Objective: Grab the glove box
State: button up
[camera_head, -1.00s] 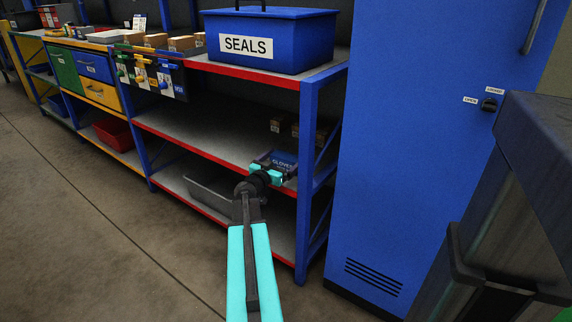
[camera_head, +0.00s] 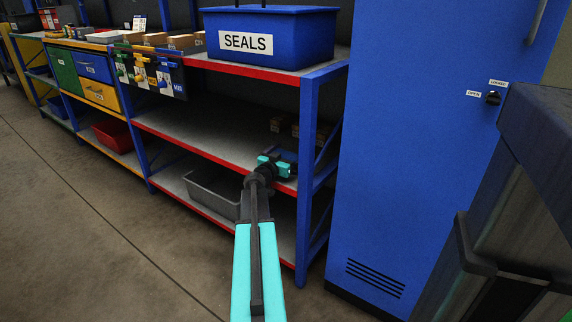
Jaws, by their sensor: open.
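The glove box (camera_head: 288,156) is a small dark blue box at the right front of the middle shelf (camera_head: 205,130), close to the blue corner post. My gripper (camera_head: 277,162), with turquoise fingers, is at the front edge of that shelf, right in front of the box and overlapping it in the view. The gripper is open. The arm and gripper hide much of the box, including its label; I cannot tell whether the fingers touch it or stand around it.
Small brown cartons (camera_head: 281,124) stand behind the box. A grey bin (camera_head: 212,190) sits on the bottom shelf. A blue SEALS bin (camera_head: 270,38) is on top. A blue cabinet (camera_head: 425,150) stands to the right. The floor at left is clear.

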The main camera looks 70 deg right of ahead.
jog(key=shift+c, duration=0.4)
jog(key=c, duration=0.8)
jog(key=shift+c, duration=0.2)
jog(key=shift+r, duration=0.1)
notch_tip(320, 180, up, 18)
jog(key=p, duration=0.9)
